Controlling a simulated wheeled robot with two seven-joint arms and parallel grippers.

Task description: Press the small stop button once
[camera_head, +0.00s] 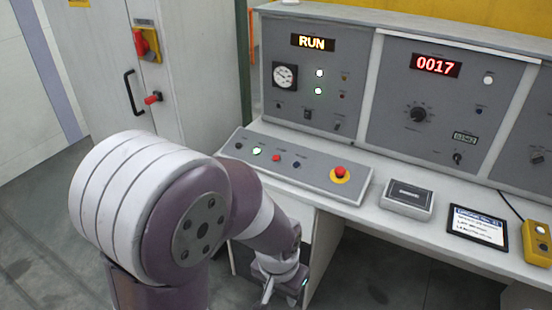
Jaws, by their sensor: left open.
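The sloped control panel (310,172) on the desk has a row of small buttons at its left. One is a small red button (276,157), between a lit green-white button (256,150) and a dark blue one (297,163); I cannot read their labels. A large red mushroom button (340,172) on a yellow ring is at the panel's right end. My left gripper (268,296) is open, low in front of the desk, below the panel and apart from the buttons. Its fingertips are small and partly unclear. My right gripper is not in view.
The upright panel shows a RUN display (312,42) and a counter (436,65) reading 0017. A grey box (408,198), a tablet (478,227) and a yellow device (537,242) lie on the desk to the right. A cabinet (125,75) with a red-yellow switch stands at left.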

